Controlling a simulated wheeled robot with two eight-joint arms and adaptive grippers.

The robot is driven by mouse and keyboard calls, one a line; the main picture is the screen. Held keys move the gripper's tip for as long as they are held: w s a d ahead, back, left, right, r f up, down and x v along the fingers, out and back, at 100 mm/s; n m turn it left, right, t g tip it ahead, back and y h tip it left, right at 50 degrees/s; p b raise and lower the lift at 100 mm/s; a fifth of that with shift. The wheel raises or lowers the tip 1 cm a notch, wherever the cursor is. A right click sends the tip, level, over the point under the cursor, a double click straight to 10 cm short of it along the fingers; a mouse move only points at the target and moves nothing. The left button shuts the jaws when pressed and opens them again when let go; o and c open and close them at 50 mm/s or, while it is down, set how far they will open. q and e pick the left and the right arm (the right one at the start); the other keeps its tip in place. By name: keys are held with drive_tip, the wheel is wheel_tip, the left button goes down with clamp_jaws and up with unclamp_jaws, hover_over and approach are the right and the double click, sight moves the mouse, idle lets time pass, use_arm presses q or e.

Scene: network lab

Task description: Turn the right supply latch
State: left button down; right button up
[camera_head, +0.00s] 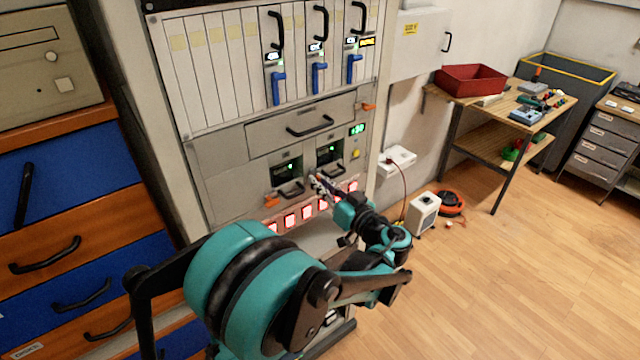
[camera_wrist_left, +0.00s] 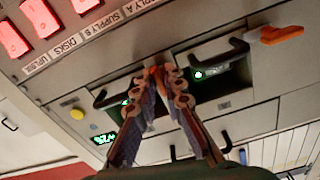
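The right supply (camera_head: 331,152) is a dark bay with a green light and a black handle, low in the grey rack. Its orange latch (camera_wrist_left: 156,72) shows between my fingertips in the left wrist view, which sees the rack upside down. My left gripper (camera_head: 316,181) reaches the rack front there; its fingers (camera_wrist_left: 158,76) converge on the latch and seem closed on it, partly hiding it. The left supply (camera_head: 287,168) stands beside it, with its own orange latch (camera_head: 271,200), also clear in the wrist view (camera_wrist_left: 282,35). My right gripper is out of view.
Red lit switches (camera_head: 291,220) run in a row below the supplies. Blue levers (camera_head: 278,88) and a drawer handle (camera_head: 310,126) stick out above. A blue and orange cabinet (camera_head: 60,220) stands left, a workbench (camera_head: 480,97) right.

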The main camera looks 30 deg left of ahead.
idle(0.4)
use_arm(q)
drive_tip(key=shift+m, duration=8.9)
drive_tip(key=c, duration=1.9)
unclamp_jaws()
